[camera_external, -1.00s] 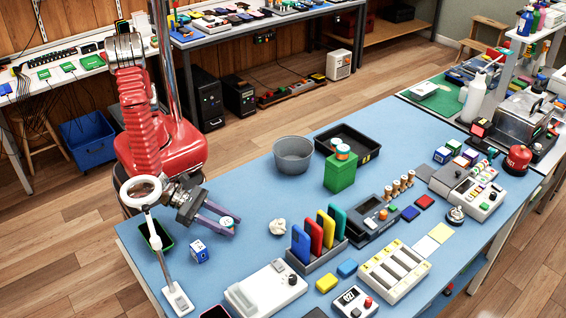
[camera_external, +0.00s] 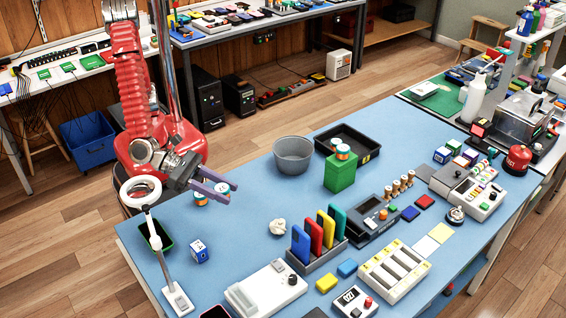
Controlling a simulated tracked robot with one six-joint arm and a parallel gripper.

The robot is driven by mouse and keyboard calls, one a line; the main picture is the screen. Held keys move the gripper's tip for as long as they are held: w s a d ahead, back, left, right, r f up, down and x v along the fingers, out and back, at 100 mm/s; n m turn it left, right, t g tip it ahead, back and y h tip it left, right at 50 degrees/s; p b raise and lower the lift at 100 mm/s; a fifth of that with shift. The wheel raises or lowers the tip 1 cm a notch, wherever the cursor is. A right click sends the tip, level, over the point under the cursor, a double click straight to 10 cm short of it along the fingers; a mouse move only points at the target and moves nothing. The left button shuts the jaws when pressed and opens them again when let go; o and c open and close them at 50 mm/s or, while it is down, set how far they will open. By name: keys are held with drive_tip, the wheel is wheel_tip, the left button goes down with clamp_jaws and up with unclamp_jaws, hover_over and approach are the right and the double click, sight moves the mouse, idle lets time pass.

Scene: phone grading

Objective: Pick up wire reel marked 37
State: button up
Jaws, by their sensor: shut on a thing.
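My gripper (camera_external: 229,192) has grey-purple fingers and is raised above the left end of the blue table. It is shut on a small white and orange wire reel (camera_external: 222,188), partly covered by the fingers. A second similar reel (camera_external: 200,199) shows just below and left of the fingers, partly hidden by my gripper. The number 37 is too small to read on either reel.
A white ring magnifier (camera_external: 142,190) stands close left of my gripper, by a dark green tray (camera_external: 157,236). A blue-white cube (camera_external: 199,251) lies in front. A grey bowl (camera_external: 293,155) and a green box (camera_external: 340,173) carrying reels stand to the right.

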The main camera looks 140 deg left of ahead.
sight(222, 188)
drive_tip(key=shift+r, duration=2.05)
